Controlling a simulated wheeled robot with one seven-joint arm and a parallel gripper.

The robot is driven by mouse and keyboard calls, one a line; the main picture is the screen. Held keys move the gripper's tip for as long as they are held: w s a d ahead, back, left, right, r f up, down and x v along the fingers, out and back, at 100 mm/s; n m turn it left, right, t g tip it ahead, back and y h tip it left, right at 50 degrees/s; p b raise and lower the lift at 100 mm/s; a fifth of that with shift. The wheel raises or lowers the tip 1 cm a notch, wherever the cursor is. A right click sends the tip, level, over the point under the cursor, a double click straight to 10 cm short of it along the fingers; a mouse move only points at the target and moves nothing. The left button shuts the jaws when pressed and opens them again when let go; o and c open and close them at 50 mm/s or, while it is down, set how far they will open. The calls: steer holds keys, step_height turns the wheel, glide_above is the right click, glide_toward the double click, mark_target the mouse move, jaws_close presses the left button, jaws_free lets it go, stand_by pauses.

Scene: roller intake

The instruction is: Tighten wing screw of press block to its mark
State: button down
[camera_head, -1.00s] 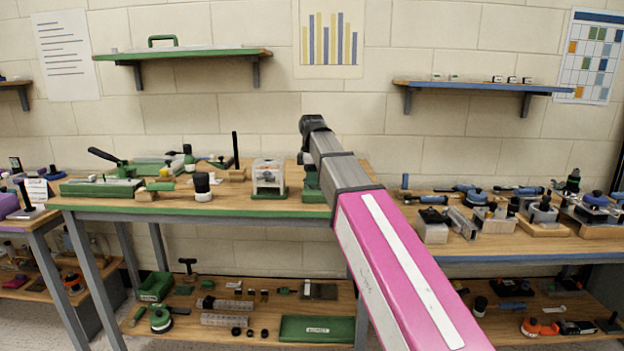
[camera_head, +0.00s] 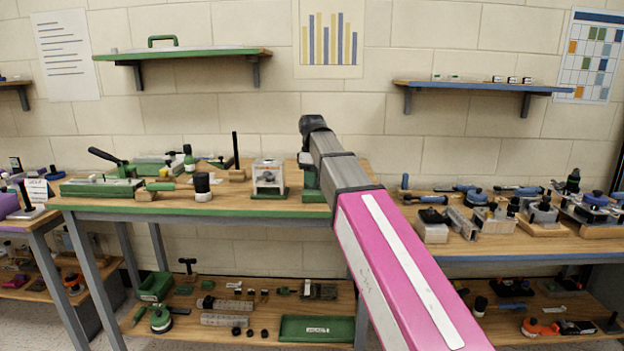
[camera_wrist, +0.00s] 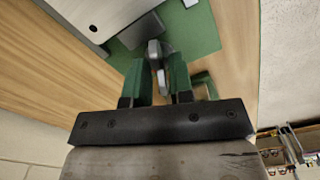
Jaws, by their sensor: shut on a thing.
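In the wrist view my gripper (camera_wrist: 160,85) has its two green-padded fingers closed on a small grey wing screw (camera_wrist: 154,52). Its wing stands between the fingertips, and its lower part is hidden between the fingers. Beside it, at the upper left, is a pale grey block (camera_wrist: 88,12), apparently the press block, on a green base (camera_wrist: 203,32). No mark can be made out. A green-based fixture (camera_head: 312,196) there is partly covered by the arm.
The green-edged bench (camera_head: 230,211) holds a white-grey fixture (camera_head: 268,176) and a black-topped bottle (camera_head: 202,186) left of my arm. A blue-edged bench (camera_head: 560,243) with several fixtures stands at the right. Bare wood (camera_wrist: 45,60) lies left of the block.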

steer(key=shift+m, duration=0.6)
steer(key=shift+m, duration=1.4)
steer(key=shift+m, duration=0.7)
steer(key=c, duration=1.2)
jaws_free()
steer(key=shift+o, duration=0.2)
steer(key=shift+r, duration=0.1)
